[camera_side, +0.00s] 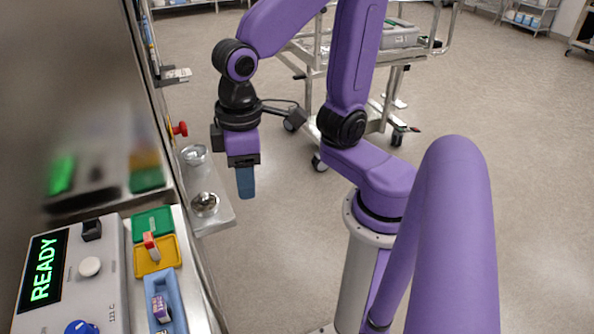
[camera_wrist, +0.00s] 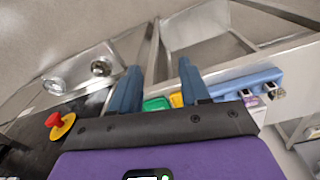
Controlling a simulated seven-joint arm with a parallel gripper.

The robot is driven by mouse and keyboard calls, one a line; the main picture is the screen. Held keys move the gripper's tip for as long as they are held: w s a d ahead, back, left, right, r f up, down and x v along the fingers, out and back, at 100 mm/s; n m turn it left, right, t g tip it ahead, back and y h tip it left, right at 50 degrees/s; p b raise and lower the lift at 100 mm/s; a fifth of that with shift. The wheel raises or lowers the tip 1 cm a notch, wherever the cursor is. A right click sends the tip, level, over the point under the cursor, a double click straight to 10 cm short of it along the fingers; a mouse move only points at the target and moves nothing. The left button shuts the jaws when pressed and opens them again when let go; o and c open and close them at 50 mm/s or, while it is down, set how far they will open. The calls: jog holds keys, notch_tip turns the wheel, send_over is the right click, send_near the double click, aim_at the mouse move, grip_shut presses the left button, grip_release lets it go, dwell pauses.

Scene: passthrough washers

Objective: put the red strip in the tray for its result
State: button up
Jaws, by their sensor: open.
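A small strip with a red end and a pale end (camera_side: 151,245) is at the yellow tray (camera_side: 143,262); I cannot tell whether it lies flat or tilts. The green tray (camera_side: 141,224) is just behind the yellow one and looks empty. Both trays also show partly between my fingers in the wrist view, the green (camera_wrist: 157,104) and the yellow (camera_wrist: 177,99); the strip is not discernible there. My gripper (camera_side: 246,182) is open and empty, in the air right of and beyond the trays. Its blue fingers are apart in the wrist view (camera_wrist: 160,86).
A blue holder (camera_side: 177,295) in front of the yellow tray holds a purple-and-white piece (camera_side: 160,307). A grey machine (camera_side: 106,290) at the left shows READY. Metal bowls (camera_side: 205,204) stand on a steel shelf. A red knob (camera_side: 180,128) sticks out from the wall.

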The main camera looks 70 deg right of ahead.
jog(key=s+d+f+n, duration=0.2)
jog(key=s+d+n, duration=0.3)
jog(key=s+n, duration=0.1)
jog(key=shift+s+d, duration=0.4)
jog(key=shift+s, duration=0.3)
dwell(0.6)
